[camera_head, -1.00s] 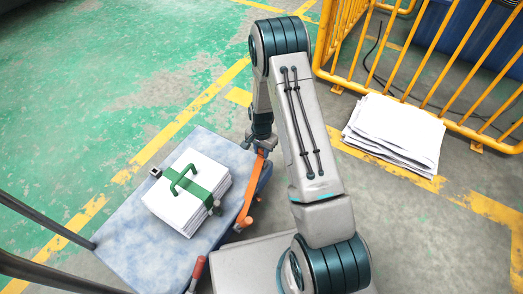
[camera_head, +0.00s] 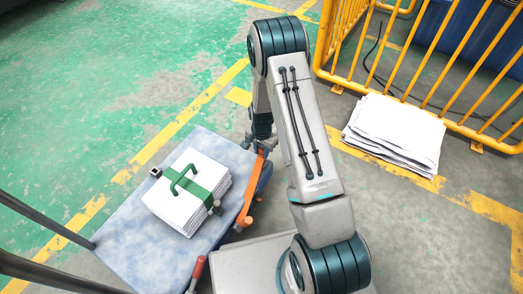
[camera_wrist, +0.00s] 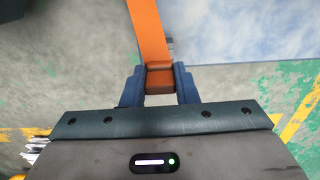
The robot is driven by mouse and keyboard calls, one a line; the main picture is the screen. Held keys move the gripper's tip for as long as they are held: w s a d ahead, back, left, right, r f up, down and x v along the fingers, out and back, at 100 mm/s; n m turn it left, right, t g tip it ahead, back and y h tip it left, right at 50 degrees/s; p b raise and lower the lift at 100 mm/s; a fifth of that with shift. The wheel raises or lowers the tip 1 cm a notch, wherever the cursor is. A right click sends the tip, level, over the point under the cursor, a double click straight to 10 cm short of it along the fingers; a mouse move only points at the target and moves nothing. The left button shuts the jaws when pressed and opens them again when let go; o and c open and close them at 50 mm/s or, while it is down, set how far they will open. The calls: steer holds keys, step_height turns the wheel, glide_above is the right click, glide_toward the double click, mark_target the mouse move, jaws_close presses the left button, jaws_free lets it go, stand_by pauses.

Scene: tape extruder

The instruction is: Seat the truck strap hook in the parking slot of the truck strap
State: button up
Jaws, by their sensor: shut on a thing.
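An orange strap (camera_head: 249,198) runs along the right edge of the blue-grey cart deck (camera_head: 125,218), from an orange end near its front up to my gripper (camera_head: 262,145). In the wrist view, my gripper (camera_wrist: 160,86) is shut on the orange hook end (camera_wrist: 159,77) of the strap. The strap (camera_wrist: 148,30) leads away from the blue fingers toward the top of that view, beside the deck's edge (camera_wrist: 235,45). I cannot make out the hook's shape or the parking slot in either view.
A paper stack (camera_head: 178,213) bound with a green strap and handle (camera_head: 193,190) sits on the deck. More paper (camera_head: 395,133) lies on the floor at right, by a yellow fence (camera_head: 425,65). A red-handled part (camera_head: 197,270) is at the deck's front corner.

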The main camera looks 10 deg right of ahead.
mark_target(261, 154)
steer(key=shift+f+b, duration=1.15)
steer(key=shift+f, duration=0.55)
steer(key=o, duration=1)
steer(key=shift+r, duration=0.1)
step_height(261, 154, up, 14)
steer(key=p, duration=0.5)
